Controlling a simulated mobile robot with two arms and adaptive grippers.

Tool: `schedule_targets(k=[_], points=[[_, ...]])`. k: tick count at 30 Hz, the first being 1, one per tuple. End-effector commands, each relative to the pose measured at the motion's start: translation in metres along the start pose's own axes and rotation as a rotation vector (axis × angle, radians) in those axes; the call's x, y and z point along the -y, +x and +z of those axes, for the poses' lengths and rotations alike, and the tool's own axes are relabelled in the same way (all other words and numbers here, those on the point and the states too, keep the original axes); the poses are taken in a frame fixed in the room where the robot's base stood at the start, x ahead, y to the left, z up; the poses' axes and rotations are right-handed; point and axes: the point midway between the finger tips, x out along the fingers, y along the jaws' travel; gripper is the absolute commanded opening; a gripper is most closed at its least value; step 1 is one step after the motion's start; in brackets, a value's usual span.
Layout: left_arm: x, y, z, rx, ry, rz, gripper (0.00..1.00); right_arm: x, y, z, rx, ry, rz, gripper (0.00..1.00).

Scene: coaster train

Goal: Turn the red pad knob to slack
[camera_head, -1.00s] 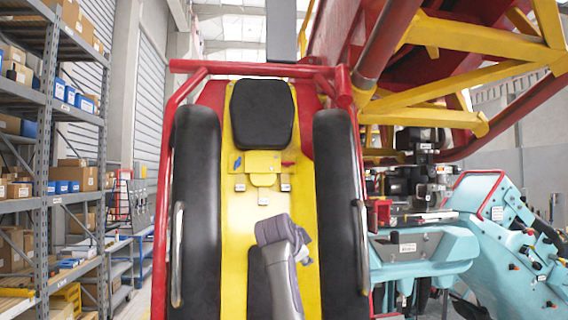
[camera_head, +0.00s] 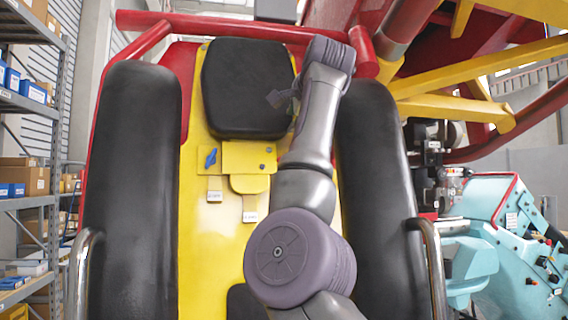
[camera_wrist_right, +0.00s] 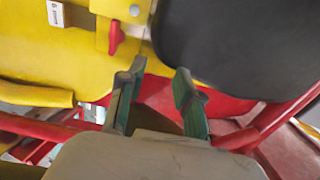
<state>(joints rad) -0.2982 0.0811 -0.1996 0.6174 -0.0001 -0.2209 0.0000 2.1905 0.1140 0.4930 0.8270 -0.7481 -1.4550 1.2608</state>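The red pad knob (camera_wrist_right: 115,37) shows in the right wrist view, on the yellow plate (camera_wrist_right: 135,10) next to the black headrest pad (camera_wrist_right: 230,45). In the head view my right arm hides it. My right gripper (camera_wrist_right: 158,88) is open, with its two green-grey fingers apart and nothing between them. The red knob is above and left of the fingers in that picture, not between them. In the head view the small right gripper (camera_head: 280,98) is in front of the lower right of the headrest (camera_head: 240,85). My left gripper is not in view.
A blue knob (camera_head: 210,158) is on the left of the yellow plate (camera_head: 235,158). White tags (camera_head: 214,196) hang below. Black side pads (camera_head: 128,170) and a red frame bar (camera_head: 230,27) enclose the seat. A storage rack (camera_head: 30,110) stands left.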

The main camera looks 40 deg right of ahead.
Motion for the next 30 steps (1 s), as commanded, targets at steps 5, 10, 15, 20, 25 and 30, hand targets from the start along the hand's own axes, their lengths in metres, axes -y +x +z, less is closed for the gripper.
schedule_targets(k=[5, 10, 15, 20, 25, 30], points=[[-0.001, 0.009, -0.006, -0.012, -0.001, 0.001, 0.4, -0.026, 0.006, 0.001, 0.0, 0.001, 0.0, 0.34], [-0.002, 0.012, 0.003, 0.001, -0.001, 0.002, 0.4, -0.058, 0.014, 0.001, 0.0, 0.002, 0.0, 0.34], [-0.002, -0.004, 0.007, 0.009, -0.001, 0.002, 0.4, -0.07, 0.034, 0.0, -0.001, -0.002, 0.005, 0.34], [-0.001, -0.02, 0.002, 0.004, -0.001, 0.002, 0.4, -0.071, 0.064, 0.0, -0.001, -0.002, 0.005, 0.34], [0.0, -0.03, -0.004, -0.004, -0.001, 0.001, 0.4, -0.072, 0.085, 0.0, 0.0, -0.001, 0.002, 0.34], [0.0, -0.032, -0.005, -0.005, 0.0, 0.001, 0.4, -0.074, 0.092, 0.0, -0.001, 0.0, -0.001, 0.34]])
